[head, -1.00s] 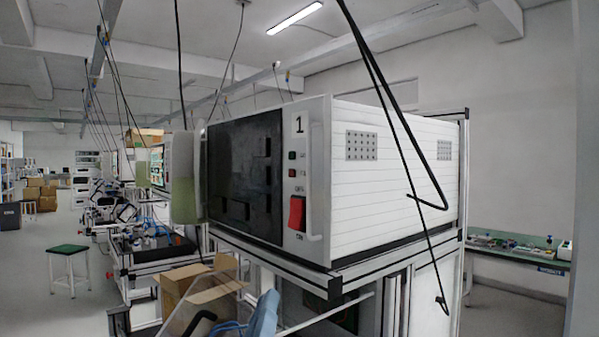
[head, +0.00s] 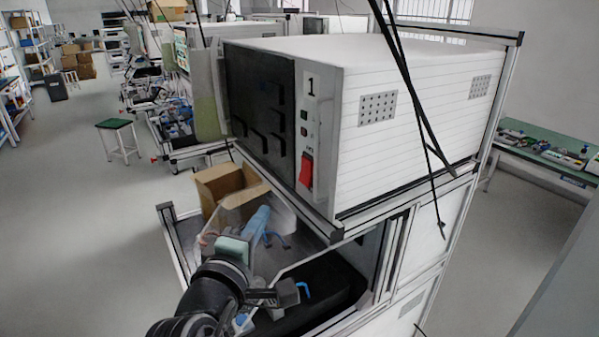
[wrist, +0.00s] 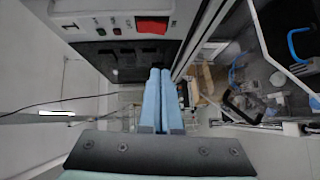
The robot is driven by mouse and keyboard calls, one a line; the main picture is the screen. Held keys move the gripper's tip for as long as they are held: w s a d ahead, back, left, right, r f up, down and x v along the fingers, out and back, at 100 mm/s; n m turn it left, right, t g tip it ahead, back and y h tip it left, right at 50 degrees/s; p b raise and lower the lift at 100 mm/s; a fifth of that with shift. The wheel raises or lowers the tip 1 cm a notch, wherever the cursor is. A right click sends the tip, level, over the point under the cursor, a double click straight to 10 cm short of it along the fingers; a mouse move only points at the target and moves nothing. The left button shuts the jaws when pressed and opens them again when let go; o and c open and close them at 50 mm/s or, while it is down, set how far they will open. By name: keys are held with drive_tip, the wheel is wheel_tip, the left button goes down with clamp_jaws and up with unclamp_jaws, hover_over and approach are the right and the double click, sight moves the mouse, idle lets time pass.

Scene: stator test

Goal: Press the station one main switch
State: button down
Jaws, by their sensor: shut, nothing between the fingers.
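The station one main switch is a red rocker (head: 306,170) on the white front strip of the cabinet marked 1 (head: 410,130). It also shows in the wrist view as a red block (wrist: 152,25) at the top. My gripper (wrist: 161,70) is shut and empty, its two light-blue fingers together. In the wrist view the fingers point towards the cabinet's front, with the switch beyond their tips and slightly left. The fingers and switch look apart. In the head view my dark arm rises from the bottom, lower left of the switch; its fingertips are hard to make out there.
Small round indicators (head: 304,131) sit above the switch. A cardboard box (head: 222,188) and clear panels stand on the bench below the cabinet. Black cables hang in front of the cabinet's right side. A green-topped stool (head: 113,124) stands on open floor at left.

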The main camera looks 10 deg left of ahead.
drive_tip(key=p, duration=0.3)
approach(301, 180)
drive_tip(key=w+a, duration=0.3)
drive_tip(key=w+d+p, duration=0.2)
drive_tip(key=w+d, duration=0.1)
drive_tip(key=shift+f, duration=0.15)
drive_tip(key=shift+f, duration=0.15)
